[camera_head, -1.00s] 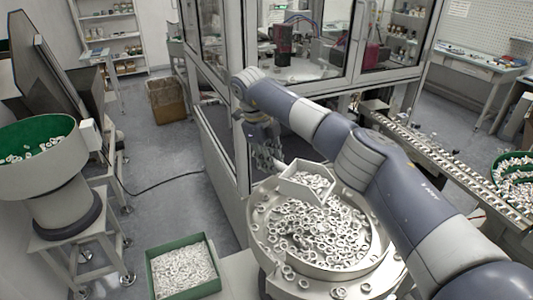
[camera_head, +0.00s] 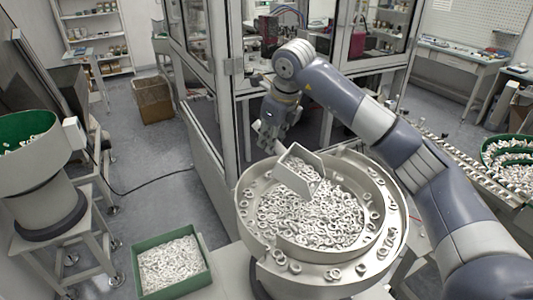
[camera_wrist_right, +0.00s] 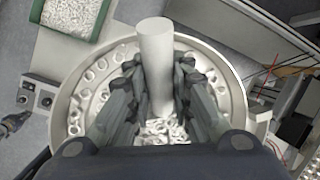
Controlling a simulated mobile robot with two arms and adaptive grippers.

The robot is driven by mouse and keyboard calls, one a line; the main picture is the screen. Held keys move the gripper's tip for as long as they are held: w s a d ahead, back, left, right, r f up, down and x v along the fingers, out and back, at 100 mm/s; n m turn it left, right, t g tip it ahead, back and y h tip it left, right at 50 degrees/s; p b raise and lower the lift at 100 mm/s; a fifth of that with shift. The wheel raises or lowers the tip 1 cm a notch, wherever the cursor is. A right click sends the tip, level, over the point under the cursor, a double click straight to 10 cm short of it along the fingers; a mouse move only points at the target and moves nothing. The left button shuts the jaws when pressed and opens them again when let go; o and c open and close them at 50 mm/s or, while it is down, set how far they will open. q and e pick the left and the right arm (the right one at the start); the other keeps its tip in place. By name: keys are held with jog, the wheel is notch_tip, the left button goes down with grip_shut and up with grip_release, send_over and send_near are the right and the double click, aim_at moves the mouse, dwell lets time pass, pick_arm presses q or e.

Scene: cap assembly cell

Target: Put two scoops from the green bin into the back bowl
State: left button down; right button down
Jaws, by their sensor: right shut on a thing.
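My right gripper (camera_head: 272,132) is shut on the handle of a pale scoop (camera_head: 312,161). The handle shows as a light cylinder (camera_wrist_right: 155,55) between the fingers in the right wrist view. The scoop is tilted over a round metal bowl (camera_head: 330,274), its open end down, with white ring-like parts at its mouth. The bowl holds a heap of the same parts, and more lie on its outer track. The green bin (camera_head: 204,252) stands on the left, filled with such parts; part of it shows in the right wrist view (camera_wrist_right: 43,12). My left gripper is out of view.
A feeder with a green-lined bowl (camera_head: 35,168) stands at the left. A glazed machine cell (camera_head: 200,100) rises behind the metal bowl. A cardboard box (camera_head: 153,100) is on the floor.

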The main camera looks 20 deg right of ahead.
jog(key=s+d+r+t+y+b, duration=0.4)
jog(key=s+d+r+t+b, duration=0.1)
jog(key=b, duration=1.1)
jog(key=shift+s+d+r+m+t+b, duration=0.15)
jog(key=shift+s+r+m+t+b, duration=0.25)
jog(key=shift+s+r+t, duration=0.55)
jog(key=shift+s+f+g, duration=0.2)
jog(key=shift+f+g, duration=0.05)
jog(key=shift+g, duration=0.1)
